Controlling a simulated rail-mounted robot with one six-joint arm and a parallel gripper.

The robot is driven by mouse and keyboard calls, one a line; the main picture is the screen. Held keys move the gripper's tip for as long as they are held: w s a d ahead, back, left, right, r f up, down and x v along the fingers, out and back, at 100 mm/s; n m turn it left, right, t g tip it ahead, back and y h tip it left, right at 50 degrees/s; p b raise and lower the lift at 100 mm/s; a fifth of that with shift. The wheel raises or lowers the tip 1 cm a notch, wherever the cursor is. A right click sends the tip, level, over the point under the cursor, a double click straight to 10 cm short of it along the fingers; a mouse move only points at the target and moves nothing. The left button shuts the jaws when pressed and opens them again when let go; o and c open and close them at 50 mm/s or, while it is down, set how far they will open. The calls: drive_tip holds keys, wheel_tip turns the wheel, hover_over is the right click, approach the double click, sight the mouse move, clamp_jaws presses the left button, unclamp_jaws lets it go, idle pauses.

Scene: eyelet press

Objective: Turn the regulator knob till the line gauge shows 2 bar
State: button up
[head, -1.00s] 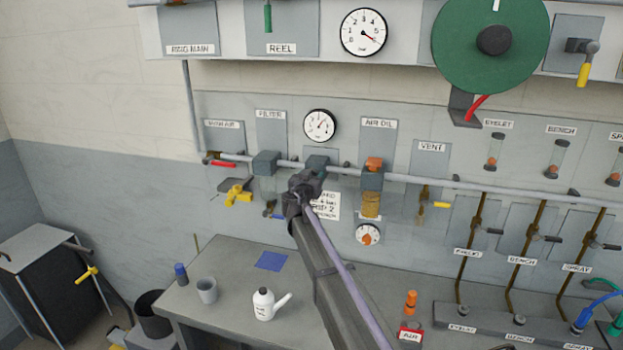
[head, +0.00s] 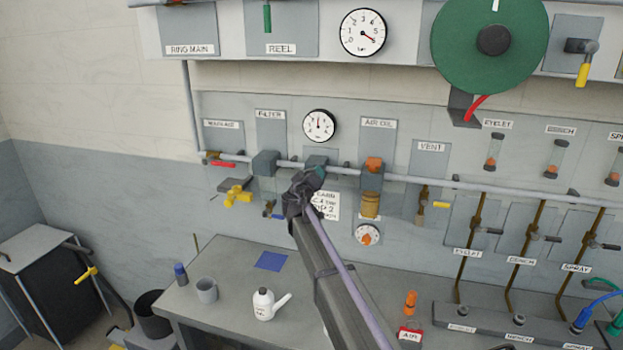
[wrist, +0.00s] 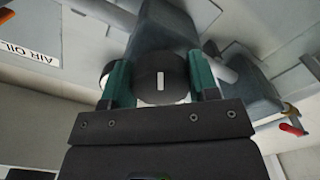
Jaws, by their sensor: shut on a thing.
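The regulator knob (wrist: 160,82) is a dark round cap with a white line on its face, seen in the wrist view. My gripper (wrist: 160,72) is shut on it, one green finger on each side. In the head view my gripper (head: 315,176) is just below the regulator body (head: 316,162) on the pipe, and it hides the knob. The line gauge (head: 319,125) is the small white dial above the regulator. Its needle points roughly straight up; its numbers are too small to read surely.
The filter (head: 265,163) is left of the regulator and the air oil unit (head: 371,203) close to its right. A label card (head: 326,206) is partly behind my gripper. The larger gauge (head: 363,32) is above. A bench (head: 225,250) with a white bottle (head: 264,303) lies below.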

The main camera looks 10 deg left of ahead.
drive_tip(key=n, duration=1.1)
drive_tip(key=shift+r, duration=0.1)
drive_tip(key=shift+n, duration=0.4)
drive_tip(key=o, duration=0.9)
